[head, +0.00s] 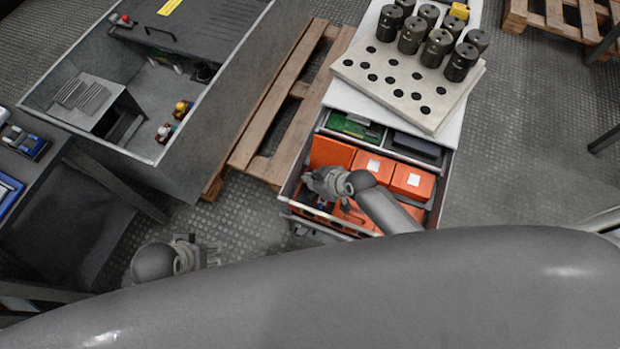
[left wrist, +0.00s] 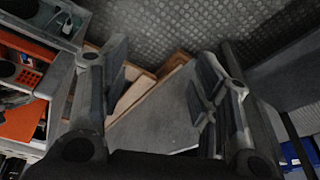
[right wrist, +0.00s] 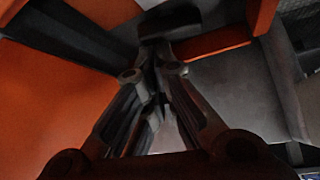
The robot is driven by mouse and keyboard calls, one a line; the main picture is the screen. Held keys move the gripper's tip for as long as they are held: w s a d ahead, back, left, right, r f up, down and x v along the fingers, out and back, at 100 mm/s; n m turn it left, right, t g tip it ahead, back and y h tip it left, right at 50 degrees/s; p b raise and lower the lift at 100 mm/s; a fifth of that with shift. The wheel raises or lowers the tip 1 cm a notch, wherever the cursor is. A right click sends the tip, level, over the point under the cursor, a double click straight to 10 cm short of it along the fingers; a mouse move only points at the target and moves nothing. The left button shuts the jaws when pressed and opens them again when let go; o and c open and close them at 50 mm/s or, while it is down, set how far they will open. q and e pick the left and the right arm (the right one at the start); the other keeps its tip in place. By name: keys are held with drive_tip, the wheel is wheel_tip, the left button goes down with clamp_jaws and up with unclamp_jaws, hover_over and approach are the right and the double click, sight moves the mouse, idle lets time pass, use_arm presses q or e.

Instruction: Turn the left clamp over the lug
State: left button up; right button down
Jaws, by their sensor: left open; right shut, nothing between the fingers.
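My right gripper (head: 325,183) is shut and empty, low over the left part of an open compartment with orange blocks (head: 335,152). In the right wrist view its fingers (right wrist: 152,72) come together just below a dark block-like piece (right wrist: 170,20) between orange walls. Whether they touch it, and whether it is the left clamp, I cannot tell. No lug can be made out; my right gripper and arm cover part of that compartment. My left gripper (head: 208,252) is open and empty over the floor, left of the compartment; its spread fingers show in the left wrist view (left wrist: 160,85).
A white perforated board (head: 400,85) with several dark cylinders (head: 438,48) lies behind the orange blocks. A wooden pallet (head: 285,100) and a grey cabinet (head: 215,100) stand to the left. My own large grey body part covers the bottom of the head view.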

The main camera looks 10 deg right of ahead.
drive_tip(key=shift+d+r+m+h+p, duration=0.1)
drive_tip(key=shift+d+m+h+p, duration=0.25)
drive_tip(key=shift+m+p, duration=0.3)
drive_tip(key=shift+s+d+p, duration=0.25)
drive_tip(key=shift+d+p, duration=0.1)
drive_tip(key=shift+p, duration=0.7)
drive_tip(key=shift+s+d+p, duration=0.25)
drive_tip(key=shift+d+p, duration=0.1)
drive_tip(key=shift+p, duration=0.1)
drive_tip(key=shift+s+d+p, duration=0.15)
drive_tip(key=shift+s+p, duration=0.15)
drive_tip(key=shift+p, duration=0.05)
use_arm(q)
drive_tip(key=s+f, duration=0.3)
drive_tip(key=f, duration=0.6)
drive_tip(key=s+f+g, duration=0.1)
drive_tip(key=s+f, duration=0.2)
drive_tip(key=f, duration=0.6)
drive_tip(key=shift+a, duration=0.3)
use_arm(e)
drive_tip(key=shift+s+f, duration=0.2)
use_arm(q)
drive_tip(key=shift+f, duration=0.1)
use_arm(e)
drive_tip(key=shift+s+f, duration=0.1)
drive_tip(key=shift+s, duration=0.05)
